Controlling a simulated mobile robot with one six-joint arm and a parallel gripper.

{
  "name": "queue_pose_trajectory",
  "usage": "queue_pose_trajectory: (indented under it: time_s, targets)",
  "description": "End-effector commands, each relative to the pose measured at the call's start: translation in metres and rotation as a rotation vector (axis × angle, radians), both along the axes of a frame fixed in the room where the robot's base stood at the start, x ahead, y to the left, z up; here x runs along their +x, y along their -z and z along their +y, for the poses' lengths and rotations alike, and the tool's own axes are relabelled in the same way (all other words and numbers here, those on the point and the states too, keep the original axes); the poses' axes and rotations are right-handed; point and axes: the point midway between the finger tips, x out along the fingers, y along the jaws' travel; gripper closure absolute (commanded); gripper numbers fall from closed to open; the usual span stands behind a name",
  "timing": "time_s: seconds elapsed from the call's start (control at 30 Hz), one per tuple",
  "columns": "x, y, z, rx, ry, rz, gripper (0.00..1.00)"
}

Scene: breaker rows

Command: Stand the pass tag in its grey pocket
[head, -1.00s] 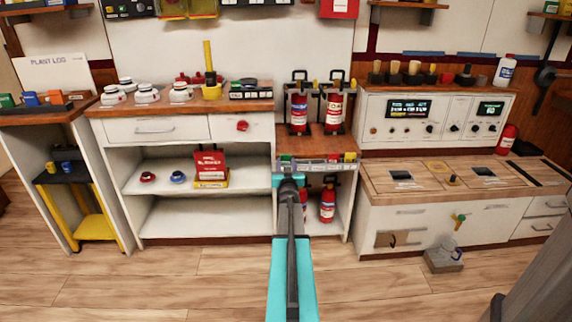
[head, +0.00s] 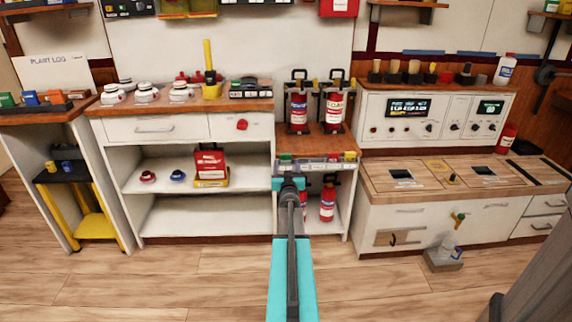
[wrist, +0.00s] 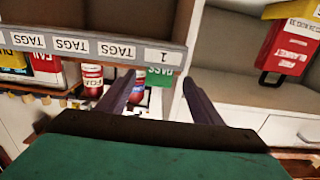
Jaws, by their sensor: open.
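The green pass tag (wrist: 160,77) shows in the wrist view, its lettering upside down. It sticks out past the edge of the grey pocket rail (wrist: 105,46) at the end marked 1, and the rail hides the rest of it. It looks seated there, but its depth is hidden. In the head view a small green patch (head: 285,157) shows at the rail's left end. My gripper (wrist: 157,82) is open, with one finger on each side of the tag in the picture. I see no contact. In the head view my arm partly hides the gripper.
Other tags stand along the rail, including a red one (wrist: 47,64). Red extinguishers (head: 328,203) stand on the shelf below the rail, and more (head: 334,108) stand above it. A red fire blanket box (head: 211,164) is on the left shelf.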

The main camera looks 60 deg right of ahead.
Motion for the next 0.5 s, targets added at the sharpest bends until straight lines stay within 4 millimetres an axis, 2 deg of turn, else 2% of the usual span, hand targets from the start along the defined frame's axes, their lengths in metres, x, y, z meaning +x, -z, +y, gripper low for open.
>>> queue_pose_trajectory:
  time_s: [0.5]
  targets:
    - [-0.030,-0.001,0.043,0.000,0.000,0.000,0.40]
